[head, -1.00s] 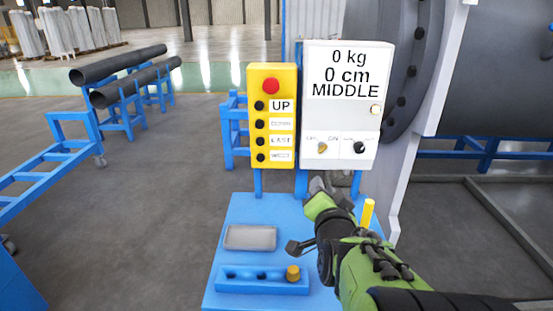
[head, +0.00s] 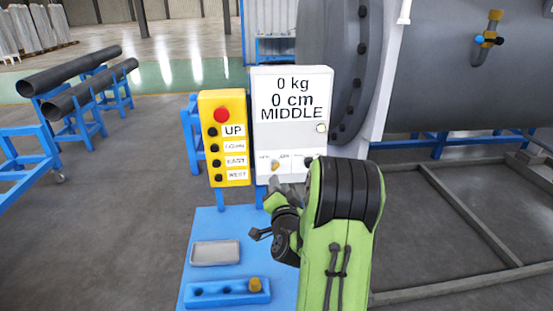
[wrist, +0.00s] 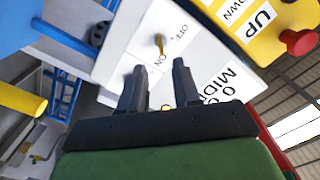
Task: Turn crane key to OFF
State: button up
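The crane key (head: 275,166) is a small orange-yellow knob low on the white control box (head: 291,98). In the head view my gripper (head: 283,190) is just below the box, partly hidden by my green arm, which also covers the box's lower right corner.
A yellow button box (head: 224,140) with a red button and several black buttons stands left of the white box. Below is a blue table with a grey tray (head: 216,252) and a blue holder (head: 228,292). A large grey flanged shell (head: 440,80) is behind right.

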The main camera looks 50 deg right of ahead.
aim_at(275, 162)
jog(key=p+x, duration=0.2)
jog(key=x, duration=0.1)
jog(key=p+x, duration=0.2)
jog(key=x, duration=0.1)
jog(key=shift+r+p, duration=0.25)
jog(key=shift+p, duration=0.05)
jog(key=shift+w+d+f, duration=0.3)
jog(key=shift+w+d, duration=0.1)
jog(key=shift+w, duration=0.15)
jog(key=shift+c, duration=0.3)
grip_shut()
